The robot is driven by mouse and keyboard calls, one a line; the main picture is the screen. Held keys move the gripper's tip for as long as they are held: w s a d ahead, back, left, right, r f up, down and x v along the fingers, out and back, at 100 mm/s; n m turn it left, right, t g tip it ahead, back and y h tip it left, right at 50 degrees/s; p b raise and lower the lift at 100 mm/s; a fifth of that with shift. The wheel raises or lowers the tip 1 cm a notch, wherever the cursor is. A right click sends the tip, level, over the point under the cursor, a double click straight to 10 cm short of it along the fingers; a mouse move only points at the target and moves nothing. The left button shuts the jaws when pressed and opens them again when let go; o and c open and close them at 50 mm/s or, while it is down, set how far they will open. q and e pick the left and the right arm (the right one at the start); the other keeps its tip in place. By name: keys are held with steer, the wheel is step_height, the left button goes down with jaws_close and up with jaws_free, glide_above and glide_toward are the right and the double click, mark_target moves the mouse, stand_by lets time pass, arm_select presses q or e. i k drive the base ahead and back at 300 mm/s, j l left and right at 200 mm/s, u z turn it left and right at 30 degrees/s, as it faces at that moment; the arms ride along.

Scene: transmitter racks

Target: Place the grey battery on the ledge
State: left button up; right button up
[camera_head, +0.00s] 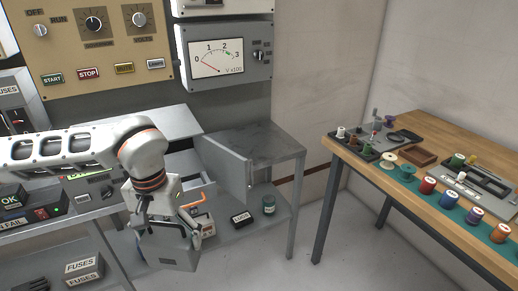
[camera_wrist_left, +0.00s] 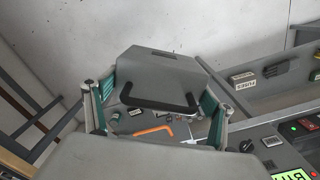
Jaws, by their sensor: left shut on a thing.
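My left gripper (camera_head: 172,228) points down in front of the rack in the head view. It is shut on a grey box, the grey battery (camera_head: 168,254), which hangs below the fingers, clear of the bench. In the left wrist view the battery (camera_wrist_left: 160,68) sits between the two teal-padded fingers, with a black handle (camera_wrist_left: 160,103) across it. A bare grey metal top (camera_head: 258,142) lies beyond and right of the gripper; I cannot tell whether this is the ledge. My right gripper is not in view.
An open grey door (camera_head: 224,164) stands between the gripper and the bare metal top. A lower shelf (camera_head: 235,232) holds a fuse box and a jar. A wooden table (camera_head: 400,205) with spools and trays stands at right, with floor between.

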mark_target(251, 150)
steer(key=i+l+z, duration=0.1)
steer(key=i+l, duration=0.25)
steer(key=l, duration=0.15)
steer(key=i+l+z, duration=0.1)
steer(key=i+l, duration=0.3)
steer(key=i+j, duration=0.65)
steer(key=i, duration=0.15)
